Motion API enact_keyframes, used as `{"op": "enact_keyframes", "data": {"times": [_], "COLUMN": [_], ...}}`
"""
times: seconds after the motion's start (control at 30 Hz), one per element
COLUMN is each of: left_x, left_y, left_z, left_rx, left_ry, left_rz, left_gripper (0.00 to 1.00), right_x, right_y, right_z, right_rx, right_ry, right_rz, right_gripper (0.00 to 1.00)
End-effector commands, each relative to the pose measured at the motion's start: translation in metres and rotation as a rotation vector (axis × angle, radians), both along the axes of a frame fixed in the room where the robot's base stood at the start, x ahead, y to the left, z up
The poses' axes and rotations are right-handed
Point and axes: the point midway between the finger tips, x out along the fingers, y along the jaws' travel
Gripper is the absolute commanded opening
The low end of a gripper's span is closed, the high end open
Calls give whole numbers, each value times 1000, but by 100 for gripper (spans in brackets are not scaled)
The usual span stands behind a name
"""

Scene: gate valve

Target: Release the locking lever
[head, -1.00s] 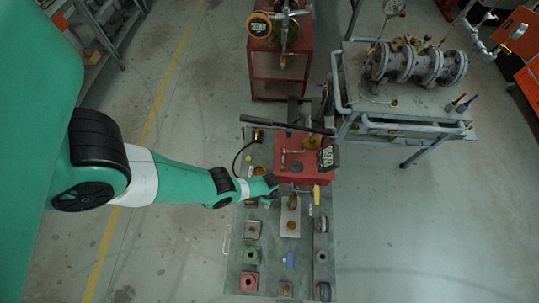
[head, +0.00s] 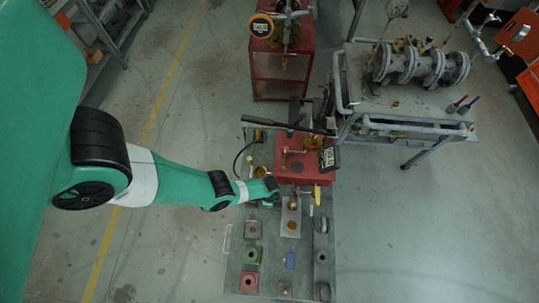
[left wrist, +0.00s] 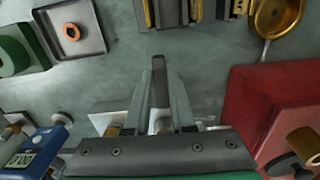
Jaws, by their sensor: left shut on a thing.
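My left gripper (head: 271,198) is low over the grey workbench (head: 240,225), just left of the red box (head: 300,170). The left wrist view shows the gripper's fingers (left wrist: 160,100) close together around a narrow dark grey bar (left wrist: 159,72), which sticks out beyond them. I cannot tell whether this bar is the locking lever. In the head view the gripper and arm hide what is held. A long black handle (head: 285,125) lies across the far side of the red box. My right gripper is not in view.
Square trays and blocks, such as a green-ringed one (head: 250,255), lie on the near bench. A brass cup (left wrist: 275,15) and a blue gauge (left wrist: 42,148) are close to the gripper. The flanged valve assembly (head: 420,65) stands on a cart at right.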

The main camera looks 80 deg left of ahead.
Motion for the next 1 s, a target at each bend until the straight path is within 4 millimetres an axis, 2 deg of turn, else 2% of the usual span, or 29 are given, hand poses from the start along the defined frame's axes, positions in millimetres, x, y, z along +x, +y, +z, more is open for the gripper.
{"op": "enact_keyframes", "data": {"times": [0.1,0.33,0.37,0.5,0.53,0.83,1.0], "left_x": [0,0,0,-1,-1,-1,0], "left_y": [-2,-2,-2,-2,-2,-2,-3], "left_z": [0,0,0,0,0,2,24], "left_rx": [0,0,0,0,0,0,0], "left_ry": [-1,-1,-1,-1,0,0,-1], "left_rz": [52,56,56,55,55,54,51], "left_gripper": [0,0,24,49,52,52,52], "right_x": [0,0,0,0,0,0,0], "right_y": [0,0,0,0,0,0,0], "right_z": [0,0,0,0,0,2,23], "right_rx": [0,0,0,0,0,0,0], "right_ry": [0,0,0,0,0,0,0], "right_rz": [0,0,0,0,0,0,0], "right_gripper": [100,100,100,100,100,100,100]}}
